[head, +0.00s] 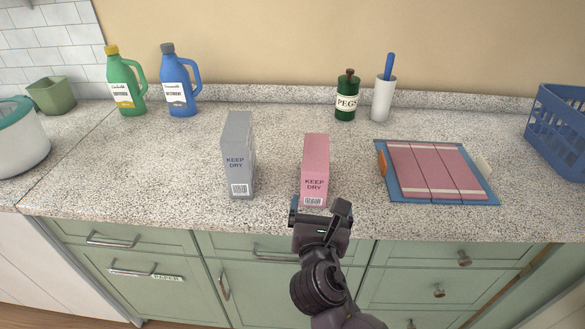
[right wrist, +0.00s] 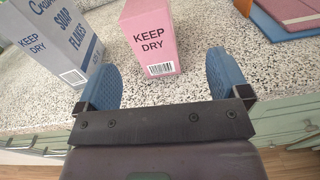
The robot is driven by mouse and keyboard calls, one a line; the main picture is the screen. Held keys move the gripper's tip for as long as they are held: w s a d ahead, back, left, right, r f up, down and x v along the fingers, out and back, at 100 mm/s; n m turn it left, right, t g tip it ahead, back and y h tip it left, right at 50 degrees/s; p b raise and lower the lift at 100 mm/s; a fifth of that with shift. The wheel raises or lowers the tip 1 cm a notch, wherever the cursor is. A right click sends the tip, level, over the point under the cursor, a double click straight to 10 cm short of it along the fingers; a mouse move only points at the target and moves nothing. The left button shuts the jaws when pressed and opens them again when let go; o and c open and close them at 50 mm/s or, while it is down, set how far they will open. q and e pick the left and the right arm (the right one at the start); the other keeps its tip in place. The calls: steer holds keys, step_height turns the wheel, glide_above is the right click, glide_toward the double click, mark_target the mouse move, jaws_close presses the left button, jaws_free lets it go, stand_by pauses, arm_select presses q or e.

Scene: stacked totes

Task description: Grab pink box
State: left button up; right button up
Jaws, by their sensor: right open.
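The pink box (head: 315,167) stands upright on the speckled counter near its front edge, printed "KEEP DRY" with a barcode below. It also shows in the right wrist view (right wrist: 151,40), ahead of the gap between the fingers, and its top is cut off there. My right gripper (head: 321,214) is at the counter's front edge, just in front of the pink box. In the right wrist view its two blue fingers (right wrist: 163,80) are spread wide with nothing between them. My left gripper is not in view.
A grey box (head: 238,155) stands upright left of the pink box, with a gap between. Bottles, a PEGS jar (head: 346,100) and a white cup (head: 383,98) stand at the back. A blue basket (head: 560,130) is far right.

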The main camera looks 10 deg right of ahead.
mark_target(315, 168)
steer(key=shift+n, duration=0.4)
steer(key=w, duration=0.3)
steer(key=w+r, duration=0.1)
steer(key=w, duration=0.1)
steer(key=shift+w+d, duration=0.2)
steer(key=shift+w, duration=0.05)
steer(key=shift+b+x, duration=0.45)
steer(key=shift+x, duration=1.95)
steer(key=shift+w+d, duration=0.1)
steer(key=shift+w, duration=0.3)
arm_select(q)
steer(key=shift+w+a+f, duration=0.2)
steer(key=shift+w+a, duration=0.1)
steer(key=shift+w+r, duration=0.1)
arm_select(e)
steer(key=shift+r, duration=0.1)
steer(key=c, duration=1.1)
steer(key=shift+c, duration=0.2)
